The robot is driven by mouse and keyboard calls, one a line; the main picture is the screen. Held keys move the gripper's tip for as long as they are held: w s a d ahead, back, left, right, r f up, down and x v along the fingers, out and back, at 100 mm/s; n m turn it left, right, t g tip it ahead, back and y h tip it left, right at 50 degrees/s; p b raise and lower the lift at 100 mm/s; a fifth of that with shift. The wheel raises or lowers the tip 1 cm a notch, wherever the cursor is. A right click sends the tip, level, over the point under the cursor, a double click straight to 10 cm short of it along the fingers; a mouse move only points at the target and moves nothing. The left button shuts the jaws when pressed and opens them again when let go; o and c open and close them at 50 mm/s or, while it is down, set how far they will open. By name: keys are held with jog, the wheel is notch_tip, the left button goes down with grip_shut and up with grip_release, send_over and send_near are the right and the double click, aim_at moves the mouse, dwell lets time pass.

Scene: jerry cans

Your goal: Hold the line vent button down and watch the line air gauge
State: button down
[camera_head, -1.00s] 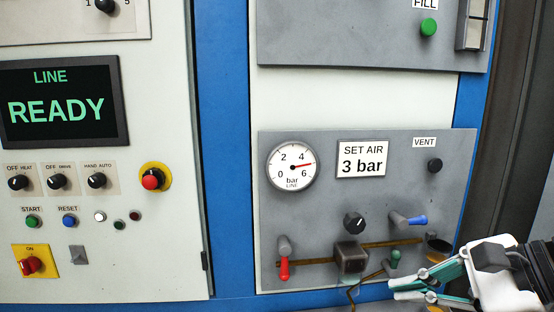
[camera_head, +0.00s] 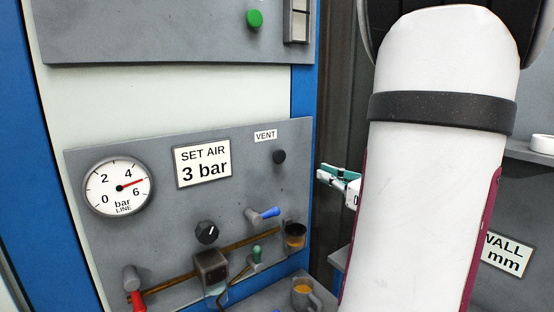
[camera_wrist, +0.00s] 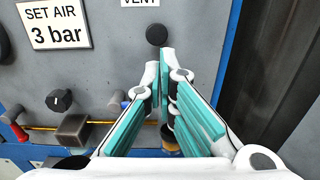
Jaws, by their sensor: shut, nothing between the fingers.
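The black vent button (camera_head: 279,157) is on the grey panel under the VENT label (camera_head: 265,135). The round line air gauge (camera_head: 118,187) at the left of the panel has its red needle between 4 and 6, near 5 bar. My gripper (camera_head: 321,175) is to the right of the button in the head view, apart from it in the picture, partly hidden by my arm. In the wrist view my shut, empty fingertips (camera_wrist: 167,55) point just below the button (camera_wrist: 156,34). A gap in depth is hard to judge; the button does not look covered.
A SET AIR 3 bar sign (camera_head: 203,166) is between gauge and button. Below are a black knob (camera_head: 206,232), a blue-handled valve (camera_head: 264,216), a green lever (camera_head: 256,254) and a red lever (camera_head: 137,300). A green FILL button (camera_head: 254,18) is above.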

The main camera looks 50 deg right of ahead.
aim_at(282, 157)
jog(key=shift+w, duration=0.15)
jog(key=p+x, duration=0.1)
jog(key=x, duration=1.2)
jog(key=shift+w+p, duration=0.35)
jog(key=shift+w, duration=0.1)
